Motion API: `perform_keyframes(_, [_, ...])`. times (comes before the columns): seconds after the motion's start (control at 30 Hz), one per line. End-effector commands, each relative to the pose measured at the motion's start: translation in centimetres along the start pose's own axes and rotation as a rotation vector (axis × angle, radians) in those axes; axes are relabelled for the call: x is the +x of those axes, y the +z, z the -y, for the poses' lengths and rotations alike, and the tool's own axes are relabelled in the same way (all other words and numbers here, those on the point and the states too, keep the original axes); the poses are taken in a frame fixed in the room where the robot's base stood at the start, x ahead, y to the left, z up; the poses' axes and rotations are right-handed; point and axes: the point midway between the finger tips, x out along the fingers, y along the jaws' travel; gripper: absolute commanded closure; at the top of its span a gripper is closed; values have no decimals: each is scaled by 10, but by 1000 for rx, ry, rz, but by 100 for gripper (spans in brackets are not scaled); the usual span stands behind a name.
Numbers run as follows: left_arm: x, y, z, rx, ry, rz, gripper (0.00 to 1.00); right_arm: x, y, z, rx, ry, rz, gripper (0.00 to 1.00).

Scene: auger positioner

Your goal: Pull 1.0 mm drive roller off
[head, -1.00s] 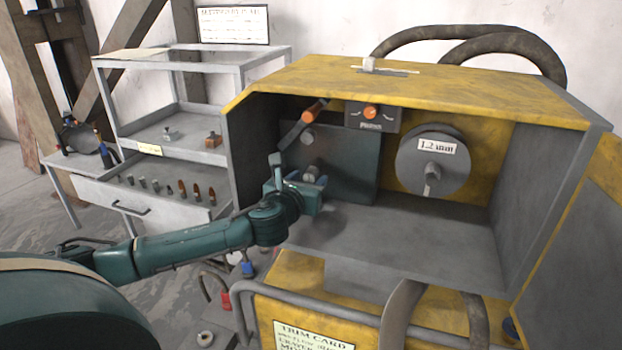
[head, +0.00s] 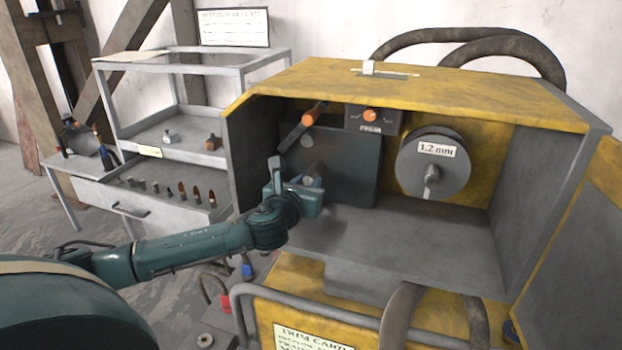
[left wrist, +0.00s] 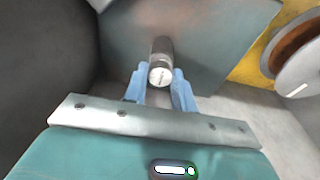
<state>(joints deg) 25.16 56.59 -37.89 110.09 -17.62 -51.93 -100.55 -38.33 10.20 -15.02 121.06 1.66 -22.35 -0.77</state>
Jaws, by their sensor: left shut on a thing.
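The drive roller (left wrist: 160,72) is a small metal cylinder in the left wrist view, with its round end face toward the camera. It lies in line with the dark feeder plate (left wrist: 200,30), which also shows in the head view (head: 345,165). My left gripper (left wrist: 160,85) is shut on the roller, with one blue fingertip on each side. In the head view my left gripper (head: 306,184) is in front of the plate and hides most of the roller. I cannot tell whether the roller still touches its shaft. My right gripper is not in view.
The yellow cabinet's floor (head: 420,235) is clear. A wire spool (head: 432,178) marked 1.2 mm hangs on the right. An orange-ended lever (head: 307,120) sits above the plate. A shelf cart (head: 190,120) at left carries several small parts.

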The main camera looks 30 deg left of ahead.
Motion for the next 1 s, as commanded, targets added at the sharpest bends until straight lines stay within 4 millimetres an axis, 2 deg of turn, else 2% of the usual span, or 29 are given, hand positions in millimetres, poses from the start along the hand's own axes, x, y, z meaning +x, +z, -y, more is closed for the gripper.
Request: perform_keyframes(1.0, [-41,-6,0,1,0,-1,100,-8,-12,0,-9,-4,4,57])
